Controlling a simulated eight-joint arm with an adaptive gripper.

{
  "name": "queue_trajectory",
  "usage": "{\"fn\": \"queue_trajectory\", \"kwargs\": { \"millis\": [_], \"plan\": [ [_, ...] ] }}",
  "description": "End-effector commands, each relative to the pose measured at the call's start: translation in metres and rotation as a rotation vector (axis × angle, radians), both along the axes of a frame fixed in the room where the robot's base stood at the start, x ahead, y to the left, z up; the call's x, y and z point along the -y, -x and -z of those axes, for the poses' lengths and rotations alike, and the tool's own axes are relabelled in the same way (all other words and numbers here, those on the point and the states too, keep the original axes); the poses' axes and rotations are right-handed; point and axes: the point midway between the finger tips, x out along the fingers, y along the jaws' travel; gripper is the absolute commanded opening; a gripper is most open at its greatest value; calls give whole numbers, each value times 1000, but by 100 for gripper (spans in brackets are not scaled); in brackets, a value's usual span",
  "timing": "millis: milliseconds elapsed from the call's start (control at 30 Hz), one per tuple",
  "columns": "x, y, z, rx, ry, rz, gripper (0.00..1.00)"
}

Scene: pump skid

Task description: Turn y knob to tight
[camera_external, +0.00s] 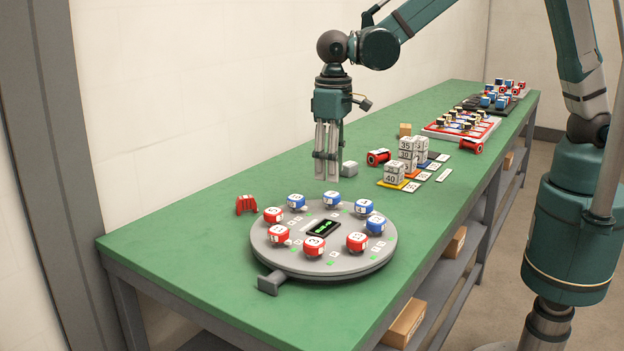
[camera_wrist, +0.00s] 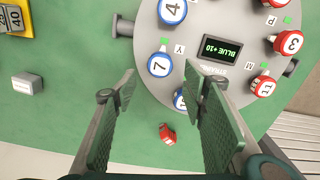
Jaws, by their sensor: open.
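A blue knob numbered 7 (camera_wrist: 160,64) sits on the round grey turntable (camera_wrist: 215,22), with a small tag marked Y (camera_wrist: 179,49) beside it in the wrist view. In the external view this appears to be the blue knob (camera_external: 332,198) at the turntable's back edge. My gripper (camera_external: 328,180) points straight down just above that edge. In the wrist view my gripper (camera_wrist: 163,78) is open and empty, its two pads apart, with the 7 knob just beyond and between the tips. The knob's tight or loose state cannot be read.
A display (camera_external: 323,228) reading "BLUE +10" in the wrist view (camera_wrist: 208,48) sits mid-turntable, ringed by several red and blue knobs. A red part (camera_external: 246,204) lies left. A grey block (camera_external: 349,169) and numbered cubes (camera_external: 396,173) stand behind. The green table (camera_external: 180,225) is clear at left.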

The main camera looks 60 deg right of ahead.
Motion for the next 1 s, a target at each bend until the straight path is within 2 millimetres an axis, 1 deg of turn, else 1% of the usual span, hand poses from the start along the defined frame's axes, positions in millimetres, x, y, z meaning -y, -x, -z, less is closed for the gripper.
{"fn": "queue_trajectory", "kwargs": {
  "millis": [33, 200, 400, 600, 1000],
  "plan": [
    [1, 1, -8, 0, 0, 0, 43],
    [0, 0, -32, 0, 0, 0, 43],
    [0, 0, -49, 0, 0, 0, 43],
    [0, 0, -53, 0, 0, 0, 43],
    [0, 0, -53, 0, 0, 0, 43]
  ]
}}
